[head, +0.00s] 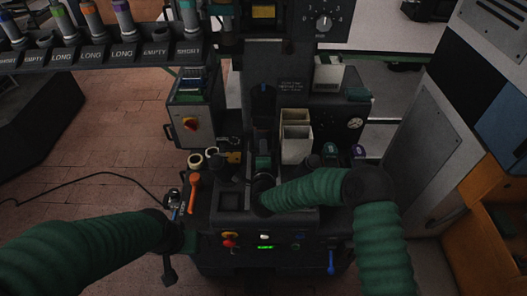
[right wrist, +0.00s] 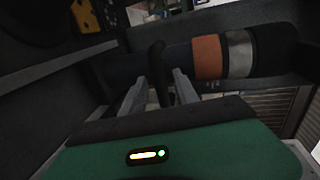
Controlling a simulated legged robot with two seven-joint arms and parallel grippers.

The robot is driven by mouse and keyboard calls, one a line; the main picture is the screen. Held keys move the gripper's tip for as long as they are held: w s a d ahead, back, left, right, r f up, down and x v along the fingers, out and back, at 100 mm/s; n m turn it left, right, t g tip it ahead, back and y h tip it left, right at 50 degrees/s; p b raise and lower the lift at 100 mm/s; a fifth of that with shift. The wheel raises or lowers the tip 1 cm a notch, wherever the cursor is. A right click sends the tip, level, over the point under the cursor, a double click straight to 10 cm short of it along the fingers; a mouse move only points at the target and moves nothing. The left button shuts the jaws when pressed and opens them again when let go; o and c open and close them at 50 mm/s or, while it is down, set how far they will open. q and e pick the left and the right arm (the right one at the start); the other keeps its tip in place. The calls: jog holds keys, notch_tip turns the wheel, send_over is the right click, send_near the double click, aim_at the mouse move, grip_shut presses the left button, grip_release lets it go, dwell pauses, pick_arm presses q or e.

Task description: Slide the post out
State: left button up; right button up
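In the right wrist view, a dark cylinder that looks like the post (right wrist: 208,57) lies level across the picture, with an orange and a silver band near its right end. A thin dark upright handle (right wrist: 157,72) stands in front of it. My right gripper (right wrist: 158,92) has its fingers apart, one on each side of the handle, with gaps showing. In the head view my right gripper (head: 262,190) is at the middle of the machine, mostly hidden by its green sleeve. My left gripper (head: 182,238) is low at the machine's left front; its fingers are not clear.
A rack (head: 100,52) with posts and slots labelled SHORT, LONG and EMPTY is at the upper left. Cream bins (head: 296,135) stand behind my right wrist. An orange lever (head: 193,192) and a front panel with buttons (head: 265,237) are close by. Brick floor lies open at left.

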grip_shut()
jog(key=shift+s, duration=0.1)
dwell(1.2)
